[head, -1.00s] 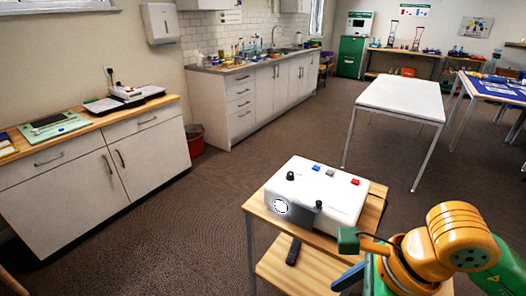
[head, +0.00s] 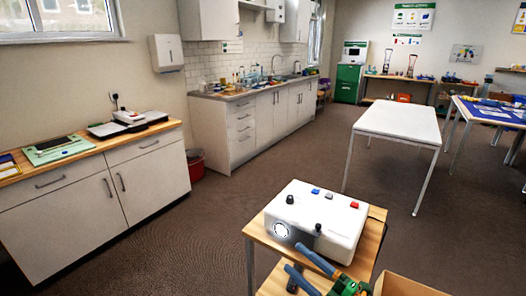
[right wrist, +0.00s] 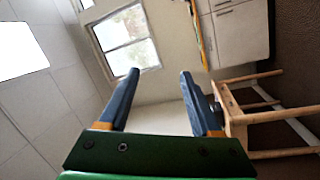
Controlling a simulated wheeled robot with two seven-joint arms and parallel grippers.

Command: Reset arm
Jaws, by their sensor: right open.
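My right gripper (head: 293,257) is low in the head view, in front of the white control box (head: 322,212). Its two blue fingers point up and left and stand apart, with nothing between them. In the right wrist view the fingers (right wrist: 159,72) are also wide apart and empty. The fingers overlap the box's front lower edge in the head view; I cannot tell whether they touch it. My left gripper is not in view.
The control box stands on a small wooden table (head: 373,236) with a lower shelf. A dark object (head: 293,285) on that shelf is partly hidden by my fingers. A cardboard box (head: 402,287) is at the lower right. A white table (head: 398,124) stands behind; floor left is clear.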

